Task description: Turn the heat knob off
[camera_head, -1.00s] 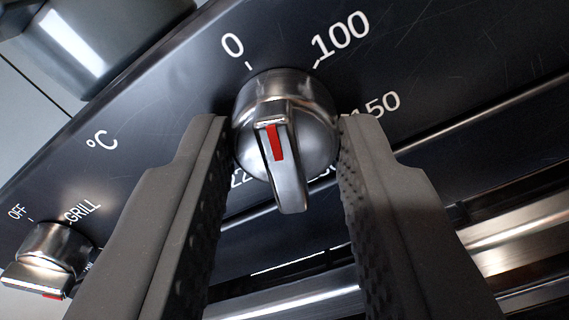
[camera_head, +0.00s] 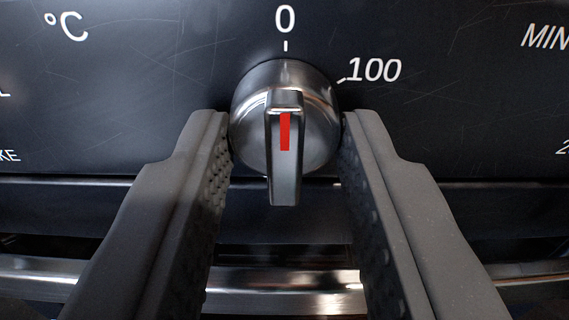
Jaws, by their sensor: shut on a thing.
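The heat knob (camera_head: 286,180) is a round silver knob with a raised bar and a red line on the bar. It sits on the dark panel (camera_head: 150,110) below a white "0". The bar and its red line stand nearly upright in the picture, in line with the "0" mark above. "100" is printed to the upper right, and "°C" to the far left. My gripper (camera_head: 286,130) is shut on the knob, with one dark grey finger on its left side and one on its right. The fingers hide the lower panel markings on both sides.
A metal rail (camera_head: 285,282) runs across below the panel, behind my fingers. Partly cut-off lettering at the left and right edges marks other controls, whose knobs are out of view. The panel around the knob is flat and clear.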

